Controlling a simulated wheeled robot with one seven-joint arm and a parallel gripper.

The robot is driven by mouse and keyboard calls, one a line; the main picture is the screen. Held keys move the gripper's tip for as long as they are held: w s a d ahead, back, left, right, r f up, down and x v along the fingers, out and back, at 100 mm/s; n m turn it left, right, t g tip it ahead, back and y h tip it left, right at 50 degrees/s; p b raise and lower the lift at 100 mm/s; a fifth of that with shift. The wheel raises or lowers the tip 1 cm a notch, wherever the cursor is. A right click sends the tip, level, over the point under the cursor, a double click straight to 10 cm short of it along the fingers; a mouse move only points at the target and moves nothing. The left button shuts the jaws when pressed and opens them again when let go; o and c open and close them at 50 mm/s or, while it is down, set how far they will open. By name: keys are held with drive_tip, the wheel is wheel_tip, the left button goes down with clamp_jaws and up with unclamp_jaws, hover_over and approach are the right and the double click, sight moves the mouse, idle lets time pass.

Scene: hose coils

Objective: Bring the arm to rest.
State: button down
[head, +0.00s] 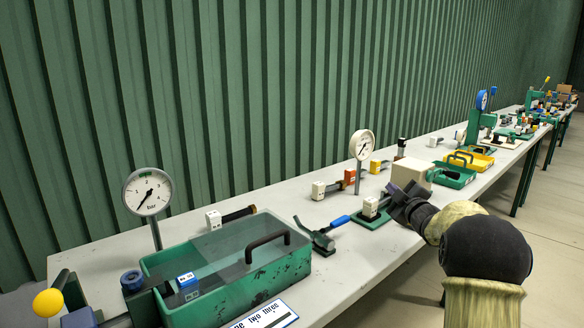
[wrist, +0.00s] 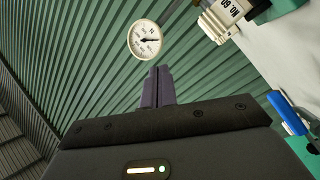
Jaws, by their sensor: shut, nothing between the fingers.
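My gripper (head: 391,190) is at the end of my arm at the right of the head view, over the front part of the long table. In the wrist view its two dark purple fingers (wrist: 158,84) stand together, shut, with nothing seen between them. In the head view the gripper is close to a white block on a green base (head: 370,207); I cannot tell whether they touch. My arm reaches in from the lower right, bent at a black joint.
The pale table (head: 300,205) runs along a green ribbed wall (head: 250,80). A green bin with a clear lid (head: 215,290), a gauge (head: 148,192), a second gauge (head: 362,145) and a blue-handled tool (head: 322,234) stand nearby. The floor (head: 545,215) at the right is clear.

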drive_tip(key=s+a+f+m+g+h+b, duration=0.1)
drive_tip(key=s+a+f+m+g+h, duration=0.2)
drive_tip(key=s+f, duration=0.55)
drive_tip(key=s+a+f+m+g+h+b, duration=0.15)
drive_tip(key=s+f+m+g, duration=0.3)
drive_tip(key=s, duration=0.65)
drive_tip(key=s+a+f+m+g+p, duration=0.25)
drive_tip(key=s+a+g+p, duration=0.2)
drive_tip(key=s, duration=0.65)
drive_tip(key=s+a+f+m+g+p, duration=0.25)
drive_tip(key=s+a, duration=0.35)
drive_tip(key=s, duration=0.6)
wheel_tip(320, 180, up, 22)
drive_tip(key=p, duration=2.1)
drive_tip(key=shift+w+d+g+y, duration=0.35)
drive_tip(key=shift+d+g+y, duration=0.05)
drive_tip(key=shift+g+y, duration=0.05)
drive_tip(key=shift+f, duration=0.1)
